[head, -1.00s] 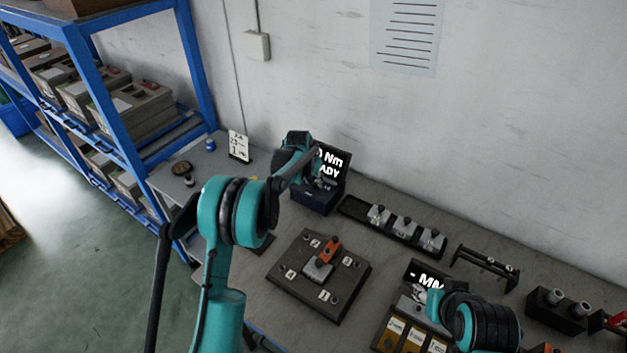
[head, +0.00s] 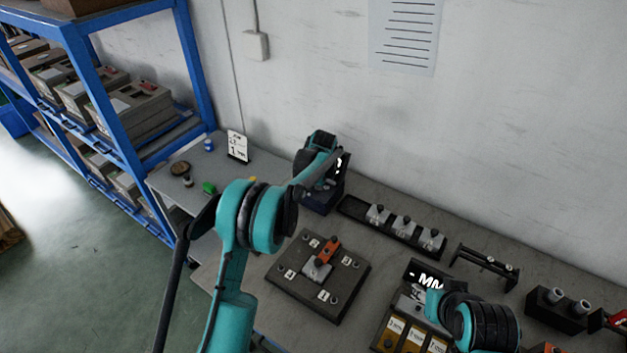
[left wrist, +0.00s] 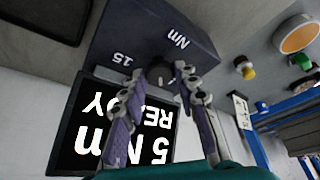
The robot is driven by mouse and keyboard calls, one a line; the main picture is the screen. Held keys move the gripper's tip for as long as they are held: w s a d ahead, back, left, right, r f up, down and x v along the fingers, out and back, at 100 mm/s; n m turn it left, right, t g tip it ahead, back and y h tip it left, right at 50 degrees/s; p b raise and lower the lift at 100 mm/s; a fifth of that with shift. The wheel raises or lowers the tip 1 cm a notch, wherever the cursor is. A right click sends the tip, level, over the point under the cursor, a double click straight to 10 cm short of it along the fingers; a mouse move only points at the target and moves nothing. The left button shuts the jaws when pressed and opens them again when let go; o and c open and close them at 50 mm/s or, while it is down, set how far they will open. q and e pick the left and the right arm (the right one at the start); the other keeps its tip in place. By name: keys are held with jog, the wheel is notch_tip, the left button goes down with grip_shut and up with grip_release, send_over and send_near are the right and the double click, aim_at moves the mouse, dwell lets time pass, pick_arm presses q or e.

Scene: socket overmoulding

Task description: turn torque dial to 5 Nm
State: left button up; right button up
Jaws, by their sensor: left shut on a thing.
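The torque box is dark blue, with its front face (left wrist: 120,35) printed "15" and "Nm" in the left wrist view. Its dark round dial (left wrist: 159,66) sits between the fingertips of my left gripper (left wrist: 165,80), which is shut on it. The black display (left wrist: 68,150), upside down in that view, reads "5 Nm READY". In the head view my left arm mostly covers the box (head: 318,205) and its display. My right gripper (head: 420,293) is over the station with the "MM" display; its fingers are too small to judge.
A dark plate (head: 335,308) with numbered posts and an orange-and-grey part lies in front of the box. A black tray (head: 370,222) with several grey parts stands right of the box. A white card (head: 237,146) and small coloured items stand left.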

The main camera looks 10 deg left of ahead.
pick_arm(q)
jog(key=shift+w+d+n+g+y, duration=0.1)
jog(key=shift+n+g+y, duration=0.4)
jog(key=shift+n, duration=1.5)
jog(key=o, duration=1.2)
jog(key=shift+c, duration=0.2)
jog(key=v, duration=1.2)
jog(key=shift+d, duration=0.15)
